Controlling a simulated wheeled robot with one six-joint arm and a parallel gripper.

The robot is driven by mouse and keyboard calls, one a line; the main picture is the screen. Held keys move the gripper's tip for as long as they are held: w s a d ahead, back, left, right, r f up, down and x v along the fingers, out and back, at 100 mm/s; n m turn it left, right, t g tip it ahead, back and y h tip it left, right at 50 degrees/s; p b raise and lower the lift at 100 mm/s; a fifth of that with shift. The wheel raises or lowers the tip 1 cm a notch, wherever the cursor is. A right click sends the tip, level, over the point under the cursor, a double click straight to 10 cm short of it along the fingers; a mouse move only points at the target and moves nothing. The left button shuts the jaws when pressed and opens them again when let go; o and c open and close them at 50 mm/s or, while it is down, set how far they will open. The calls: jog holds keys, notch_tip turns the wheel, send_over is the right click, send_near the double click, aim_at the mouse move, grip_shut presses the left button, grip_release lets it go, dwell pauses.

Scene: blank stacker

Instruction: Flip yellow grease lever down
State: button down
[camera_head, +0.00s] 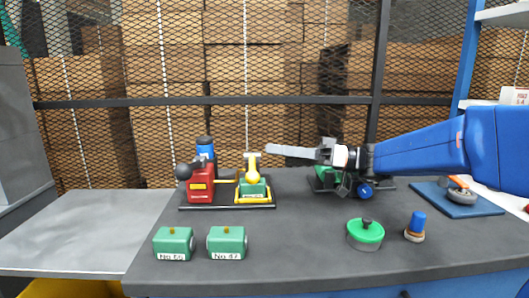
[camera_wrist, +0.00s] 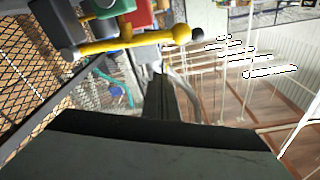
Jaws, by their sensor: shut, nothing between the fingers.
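A yellow grease lever (camera_head: 252,163) stands upright on a small green block (camera_head: 253,189) with a yellow base, on a black tray (camera_head: 228,206) at the left middle of the bench. In the wrist view, yellow parts with a round end (camera_wrist: 182,33) show at the top, by a green block (camera_wrist: 105,9). My gripper (camera_head: 268,149) is shut and empty. It reaches in from the right, its tip just right of the lever's top and at about that height. I cannot tell whether they touch.
A red machine (camera_head: 200,187) with a black ball knob and a blue cylinder (camera_head: 205,150) stands left of the lever. Two green blocks (camera_head: 174,243) and a green-lidded pot (camera_head: 365,235) sit in front. A mesh fence (camera_head: 240,100) runs behind. The bench centre is clear.

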jog(key=shift+d+f, duration=0.2)
jog(key=shift+d, duration=1.1)
jog(key=shift+d+f, duration=0.15)
jog(key=shift+d, duration=1.15)
